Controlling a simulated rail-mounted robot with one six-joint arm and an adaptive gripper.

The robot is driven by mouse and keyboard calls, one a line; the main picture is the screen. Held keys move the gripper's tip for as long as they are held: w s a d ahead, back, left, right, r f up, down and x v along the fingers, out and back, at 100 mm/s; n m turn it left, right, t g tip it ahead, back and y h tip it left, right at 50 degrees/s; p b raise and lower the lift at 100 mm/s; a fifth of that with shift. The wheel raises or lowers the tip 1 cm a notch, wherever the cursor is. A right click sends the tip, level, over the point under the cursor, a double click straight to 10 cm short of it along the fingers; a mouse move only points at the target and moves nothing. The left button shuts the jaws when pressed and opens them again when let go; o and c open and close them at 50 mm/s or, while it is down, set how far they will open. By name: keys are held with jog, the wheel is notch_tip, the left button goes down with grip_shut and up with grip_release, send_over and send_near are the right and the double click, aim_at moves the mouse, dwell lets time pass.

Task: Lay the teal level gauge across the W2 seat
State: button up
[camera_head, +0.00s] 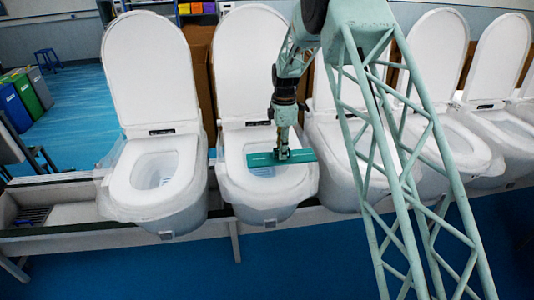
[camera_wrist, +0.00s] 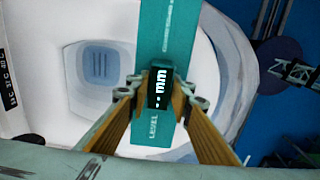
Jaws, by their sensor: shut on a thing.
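The teal level gauge (camera_head: 264,159) is a flat bar at the second toilet from the left. It spans the bowl opening from side to side, over the seat (camera_head: 232,168). No W2 label is readable. My gripper (camera_head: 283,154) is above the bar and shut on its middle block. In the wrist view the gauge (camera_wrist: 166,35) runs up the picture, with a dark "mm" display between the fingers of my gripper (camera_wrist: 160,92). The white seat (camera_wrist: 110,25) and bowl opening lie to its left. I cannot tell whether the bar touches the seat.
A toilet (camera_head: 155,175) with a raised lid stands to the left, and several more stand in a row to the right. My lattice arm link hides part of them. Coloured bins (camera_head: 25,95) and a blue stool (camera_head: 47,60) are at the back left. Blue floor is open in front.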

aim_at(267, 154)
jog(key=w+a, duration=0.1)
jog(key=a, duration=0.1)
jog(key=w+a, duration=0.1)
jog(key=a, duration=0.1)
jog(key=a+p, duration=0.1)
jog(key=a, duration=0.1)
jog(key=shift+w+a+f, duration=0.3)
jog(key=shift+w+f, duration=0.05)
jog(key=shift+w, duration=0.05)
jog(key=shift+f, duration=0.1)
jog(key=shift+f+p, duration=0.6)
jog(key=shift+f, duration=1.05)
jog(key=shift+f, duration=0.15)
jog(key=o, duration=1)
